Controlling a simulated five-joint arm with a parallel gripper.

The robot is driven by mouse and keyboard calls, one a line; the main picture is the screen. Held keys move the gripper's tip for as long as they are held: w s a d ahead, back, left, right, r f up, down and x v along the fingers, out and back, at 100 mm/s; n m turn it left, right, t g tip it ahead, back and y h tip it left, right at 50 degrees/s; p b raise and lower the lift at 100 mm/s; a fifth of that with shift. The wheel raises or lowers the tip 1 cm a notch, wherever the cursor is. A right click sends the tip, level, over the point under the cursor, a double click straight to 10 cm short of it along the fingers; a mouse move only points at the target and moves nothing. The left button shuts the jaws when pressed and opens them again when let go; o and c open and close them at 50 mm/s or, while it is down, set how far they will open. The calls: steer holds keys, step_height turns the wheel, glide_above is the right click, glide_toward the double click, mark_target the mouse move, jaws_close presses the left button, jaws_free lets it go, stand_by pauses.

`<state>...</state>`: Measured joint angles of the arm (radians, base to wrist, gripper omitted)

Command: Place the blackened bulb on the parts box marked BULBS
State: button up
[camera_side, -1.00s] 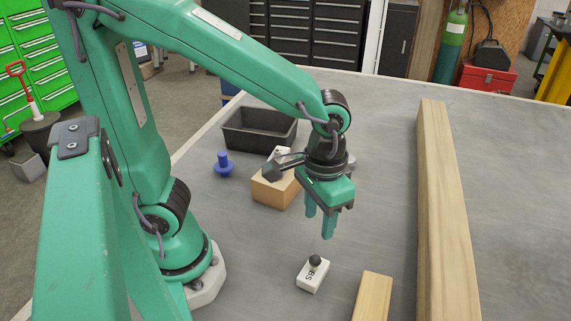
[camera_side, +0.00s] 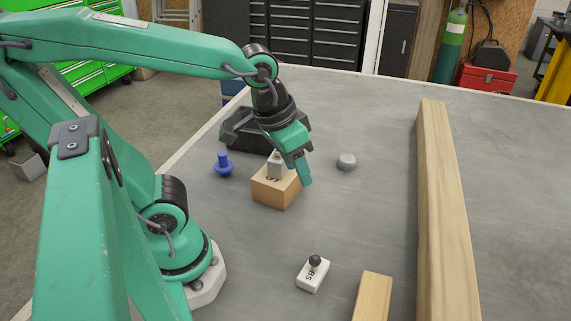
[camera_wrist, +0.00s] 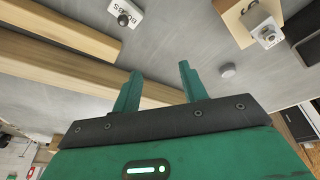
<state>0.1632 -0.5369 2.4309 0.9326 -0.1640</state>
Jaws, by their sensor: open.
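A wooden block (camera_side: 275,193) bears another light box (camera_side: 276,166), partly hidden by my gripper. A long beam (camera_side: 448,210) and a short beam (camera_side: 373,297) lie at right.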

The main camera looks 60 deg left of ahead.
steer(key=shift+s+a+r+t+y, duration=0.1)
steer(key=shift+s+a+r+t, duration=0.25)
steer(key=shift+a, duration=0.3)
steer(key=shift+s+a+r+t+y, duration=0.1)
steer(key=shift+s+a+r+t, duration=0.3)
steer(key=shift+a, duration=0.3)
steer(key=shift+s+a+r+t+y, duration=0.15)
steer(key=shift+a+r+t, duration=0.1)
steer(key=shift+a+r, duration=0.3)
steer(key=shift+a+f, duration=0.1)
